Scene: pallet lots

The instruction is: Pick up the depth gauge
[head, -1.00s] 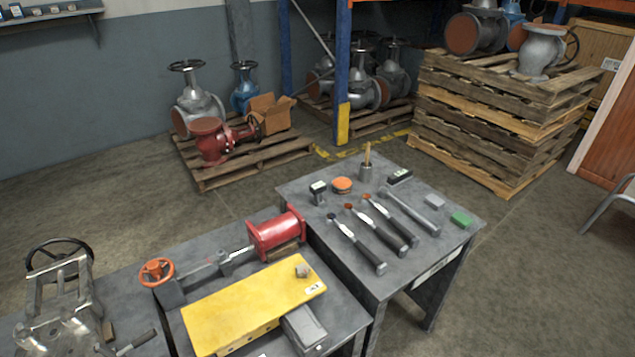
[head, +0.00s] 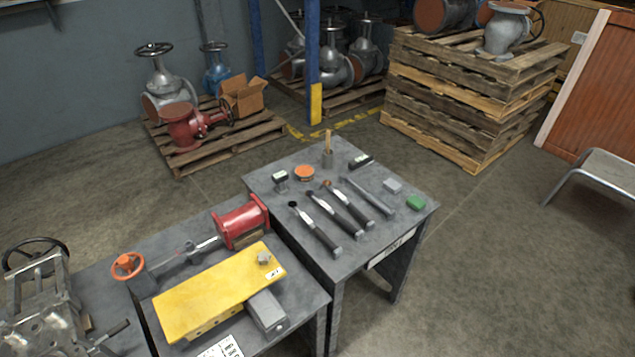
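A small dark device with a pale face (head: 281,178) stands at the left back of the farther grey table (head: 405,232). It may be the depth gauge, but it is too small to tell for sure. A flat black item with a light mark (head: 361,161) lies at the back right of the same table, and I cannot tell what it is. Neither of my grippers is in view.
The farther table also holds an orange tin (head: 305,172), a brush in a cup (head: 328,156), several long-handled tools (head: 340,210), a grey block (head: 392,186) and a green block (head: 415,203). A yellow plate (head: 215,294) and a red cylinder (head: 241,222) occupy the nearer bench.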

